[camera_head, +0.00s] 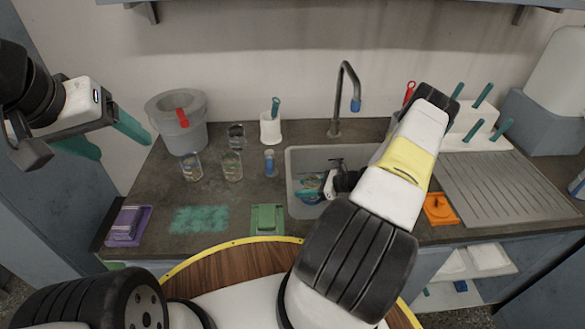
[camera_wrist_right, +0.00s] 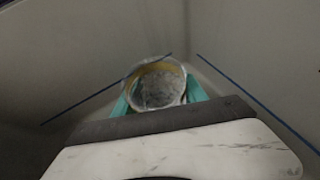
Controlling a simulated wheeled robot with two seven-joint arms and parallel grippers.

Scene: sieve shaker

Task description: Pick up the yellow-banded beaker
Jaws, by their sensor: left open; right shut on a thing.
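The yellow-banded beaker (camera_wrist_right: 158,84) shows in the right wrist view as a round glass mouth with a yellow band, between the teal fingers. My right gripper (camera_wrist_right: 160,98) is shut on it. In the head view my right arm reaches down into the sink (camera_head: 290,170), and the gripper is low inside it. My forearm covers much of the sink's right side, and I cannot make out the beaker clearly there. My left gripper (camera_head: 106,138) is open and empty, raised at the left above the counter's edge.
Several clear glasses (camera_head: 232,166), a blue cylinder (camera_head: 269,163), a grey bucket (camera_head: 180,128) and a white brush holder (camera_head: 270,128) stand left of the sink. A tap (camera_head: 337,105) rises behind it. A ribbed drainboard (camera_head: 505,195) lies right.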

